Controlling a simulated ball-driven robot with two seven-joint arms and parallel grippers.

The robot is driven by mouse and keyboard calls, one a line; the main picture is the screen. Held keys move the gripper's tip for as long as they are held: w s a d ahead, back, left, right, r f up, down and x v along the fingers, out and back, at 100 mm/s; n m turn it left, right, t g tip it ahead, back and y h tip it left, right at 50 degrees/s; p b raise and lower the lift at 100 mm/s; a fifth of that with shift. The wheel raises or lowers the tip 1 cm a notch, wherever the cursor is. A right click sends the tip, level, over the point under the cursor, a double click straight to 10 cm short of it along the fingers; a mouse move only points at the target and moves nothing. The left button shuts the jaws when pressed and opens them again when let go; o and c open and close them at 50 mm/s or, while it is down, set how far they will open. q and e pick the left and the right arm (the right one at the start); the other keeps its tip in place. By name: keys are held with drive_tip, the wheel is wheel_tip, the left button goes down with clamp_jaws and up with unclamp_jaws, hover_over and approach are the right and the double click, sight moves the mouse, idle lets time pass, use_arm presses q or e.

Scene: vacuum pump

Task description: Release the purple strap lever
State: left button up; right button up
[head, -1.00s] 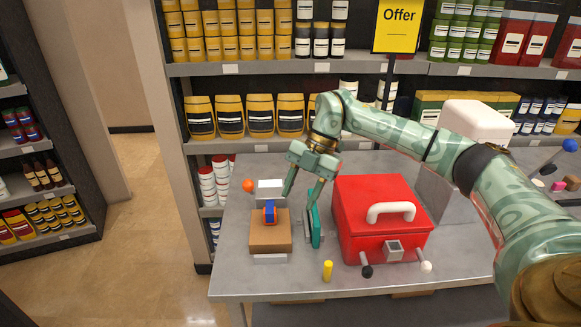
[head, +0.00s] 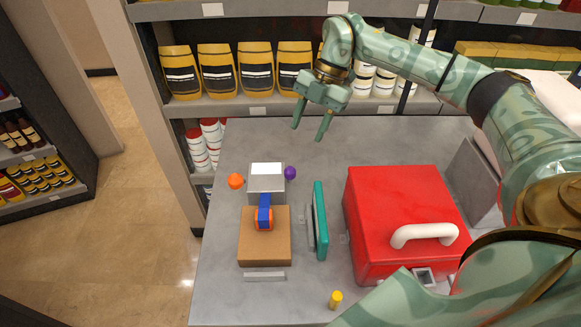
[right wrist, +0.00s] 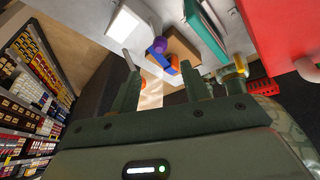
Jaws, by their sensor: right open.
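The purple knob (head: 290,172), which looks like the strap lever's end, sits at the right side of a grey block with a white top (head: 266,172). It also shows in the right wrist view (right wrist: 158,45), between my finger lines. A blue strap piece (head: 265,208) with an orange ring lies over the brown box (head: 264,248) in front of the block. My right gripper (head: 309,131) is open and empty, above the counter, behind and slightly right of the purple knob, apart from it. My left gripper is out of view.
An orange knob (head: 236,181) is left of the grey block. A teal panel (head: 320,220) stands upright between the brown box and the red case (head: 402,210). A yellow peg (head: 335,299) stands near the front edge. The counter behind the block is clear.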

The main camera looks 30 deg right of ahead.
sight(291, 168)
drive_tip(key=x, duration=1.3)
drive_tip(key=shift+d+b, duration=0.1)
drive_tip(key=shift+b, duration=0.3)
drive_tip(key=shift+f, duration=0.35)
clamp_jaws()
drive_tip(key=shift+s+a+r+t+h+p, duration=0.2)
drive_tip(key=shift+s+a+t+h+p, duration=0.15)
drive_tip(key=shift+p, duration=0.7)
drive_tip(key=shift+f, duration=0.3)
